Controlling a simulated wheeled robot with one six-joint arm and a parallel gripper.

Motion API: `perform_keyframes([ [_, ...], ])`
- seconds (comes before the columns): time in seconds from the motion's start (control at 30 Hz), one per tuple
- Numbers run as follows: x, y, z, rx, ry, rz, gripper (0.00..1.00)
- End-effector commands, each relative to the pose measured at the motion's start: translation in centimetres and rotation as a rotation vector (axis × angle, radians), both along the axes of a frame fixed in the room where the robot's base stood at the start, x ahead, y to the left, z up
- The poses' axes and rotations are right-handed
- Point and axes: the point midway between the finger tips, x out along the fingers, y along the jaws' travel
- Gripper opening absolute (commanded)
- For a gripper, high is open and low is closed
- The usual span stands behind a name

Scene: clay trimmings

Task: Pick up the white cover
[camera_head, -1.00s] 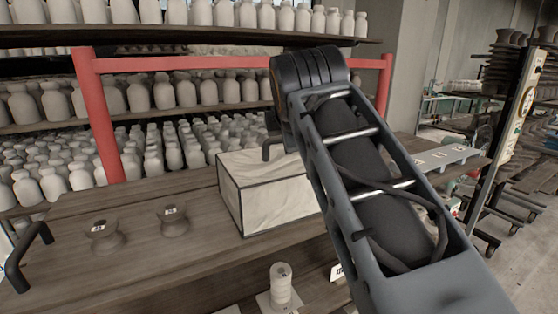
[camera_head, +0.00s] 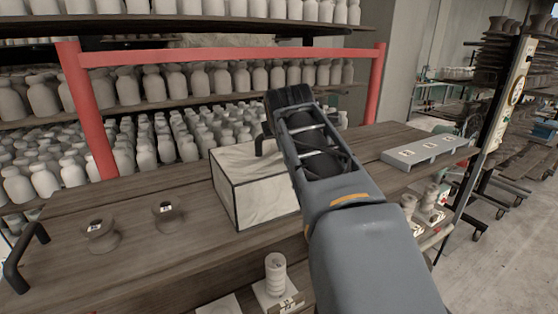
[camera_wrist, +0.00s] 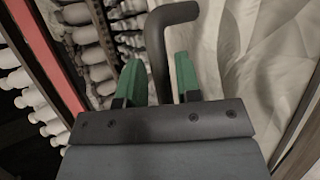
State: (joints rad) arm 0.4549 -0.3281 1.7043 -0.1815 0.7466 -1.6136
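The white cover (camera_head: 238,190) is a box shape with creased white sides and dark edges. It stands on the wooden bench top (camera_head: 150,265), left of my arm in the head view. A dark bent handle (camera_head: 263,138) rises from its top. In the wrist view the crumpled white side of the cover (camera_wrist: 245,60) fills the right. My gripper (camera_wrist: 156,72) has two green fingers, one on each side of the handle (camera_wrist: 168,14). The fingers are apart, with gaps to the handle. My arm hides the gripper and the cover's right part in the head view.
A black handle (camera_head: 27,257) is at the bench's left end. A grey slab (camera_head: 430,150) lies at the right. A red frame (camera_head: 225,56) and shelves of white bottles stand behind.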

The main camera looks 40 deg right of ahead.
Motion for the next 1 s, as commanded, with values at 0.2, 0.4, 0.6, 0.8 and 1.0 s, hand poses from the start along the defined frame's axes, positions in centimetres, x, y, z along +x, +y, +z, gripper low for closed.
perform_keyframes([
  [0.2,1.2,-0.81,-0.88,0.0,0.001,0.0,0.32],
  [0.4,1.27,-0.85,-0.97,0.0,0.0,0.0,0.32],
  [0.6,1.26,-0.83,-0.95,0.0,0.0,0.0,0.16],
  [0.8,1.25,-0.83,-0.94,0.0,0.0,0.0,0.0],
  [1.0,1.25,-0.83,-0.94,0.0,0.0,0.0,0.0],
])
